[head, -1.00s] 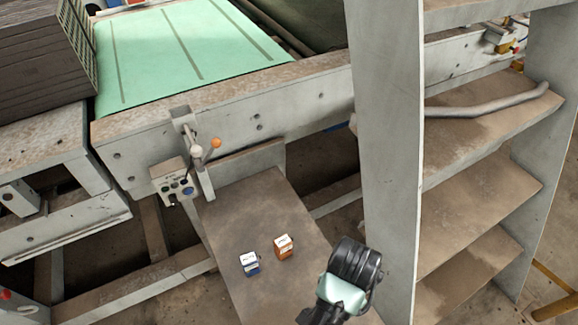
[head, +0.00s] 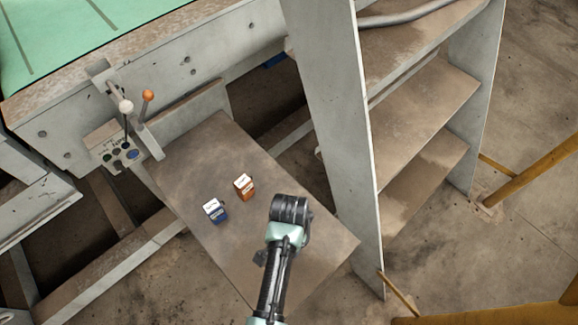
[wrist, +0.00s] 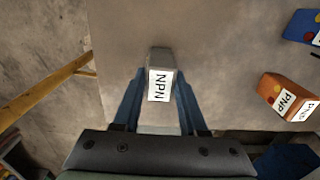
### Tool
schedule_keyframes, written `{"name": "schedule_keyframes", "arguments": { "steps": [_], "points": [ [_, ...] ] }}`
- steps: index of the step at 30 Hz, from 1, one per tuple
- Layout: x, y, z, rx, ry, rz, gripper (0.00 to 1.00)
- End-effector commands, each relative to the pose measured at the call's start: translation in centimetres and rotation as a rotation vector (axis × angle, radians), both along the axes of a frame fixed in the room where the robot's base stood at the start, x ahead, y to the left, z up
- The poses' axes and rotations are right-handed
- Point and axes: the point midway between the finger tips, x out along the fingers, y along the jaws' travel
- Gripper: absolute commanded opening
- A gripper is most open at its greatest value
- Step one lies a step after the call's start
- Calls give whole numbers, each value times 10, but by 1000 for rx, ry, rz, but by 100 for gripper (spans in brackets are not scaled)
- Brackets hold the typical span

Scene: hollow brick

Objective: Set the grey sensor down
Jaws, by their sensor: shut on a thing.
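The grey sensor (wrist: 161,61) is a small block with a white "NPN" label. In the wrist view it sits between the blue fingers of my gripper (wrist: 158,82), which is shut on it. The brown-grey tabletop (wrist: 215,50) is below it; I cannot tell whether the sensor touches it. In the head view my arm hides the sensor and the fingertips.
An orange sensor (head: 244,187) labelled "PNP" and a blue sensor (head: 215,211) stand on the tabletop left of my arm. A control box with levers (head: 122,153) is at the far left end. A tall grey shelf (head: 335,130) rises close on the right.

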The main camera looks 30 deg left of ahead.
Motion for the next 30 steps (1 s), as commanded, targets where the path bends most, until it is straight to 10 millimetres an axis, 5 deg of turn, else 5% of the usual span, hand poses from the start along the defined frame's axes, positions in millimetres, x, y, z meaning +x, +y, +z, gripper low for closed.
{"name": "schedule_keyframes", "arguments": {
  "steps": [8, 9, 14, 23, 30],
  "points": [
    [0, 0, -3, 0, 0, 0, 0],
    [0, 0, -3, 0, 0, 0, 44],
    [0, 0, -3, 0, 0, 0, 72],
    [0, 0, -1, 0, 0, 1, 72],
    [1, 0, 29, 1, -4, 0, 72]
  ]
}}
